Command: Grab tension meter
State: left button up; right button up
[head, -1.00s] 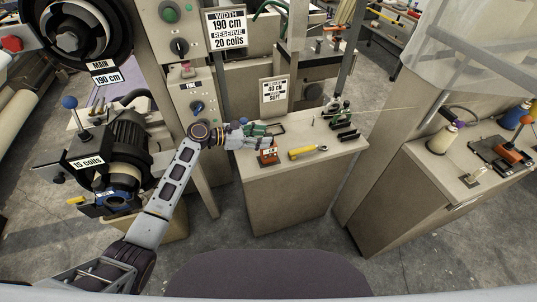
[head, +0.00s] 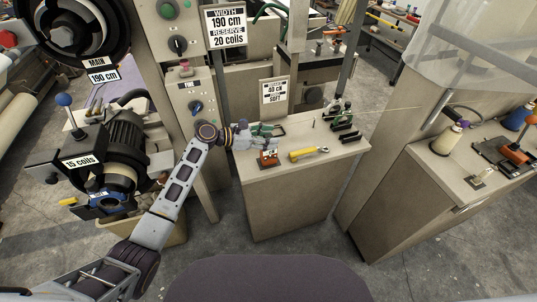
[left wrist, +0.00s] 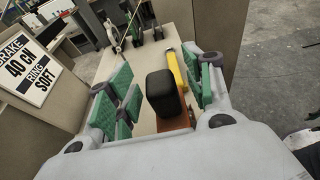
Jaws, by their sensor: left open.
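A yellow hand tool (head: 308,153), which may be the tension meter, lies on the small cabinet's top (head: 335,148). My left gripper (head: 262,135) is open over the left part of that top. In the left wrist view the green-padded fingers of the gripper (left wrist: 160,85) stand apart. A black rounded block (left wrist: 163,92) on a reddish-brown base shows between them, and the yellow tool (left wrist: 177,70) shows beyond it, near the right finger. I cannot tell whether anything touches the fingers. My right gripper is not in view.
Dark green and black parts (head: 345,128) stand at the back right of the cabinet top. A sign (head: 274,92) stands behind its left side. A control post (head: 192,105) rises close beside my left forearm. A second cabinet (head: 425,165) with cones stands right, across a floor gap.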

pick_arm(q)
grip_shut()
dwell(0.3)
jog(key=shift+r, duration=0.15)
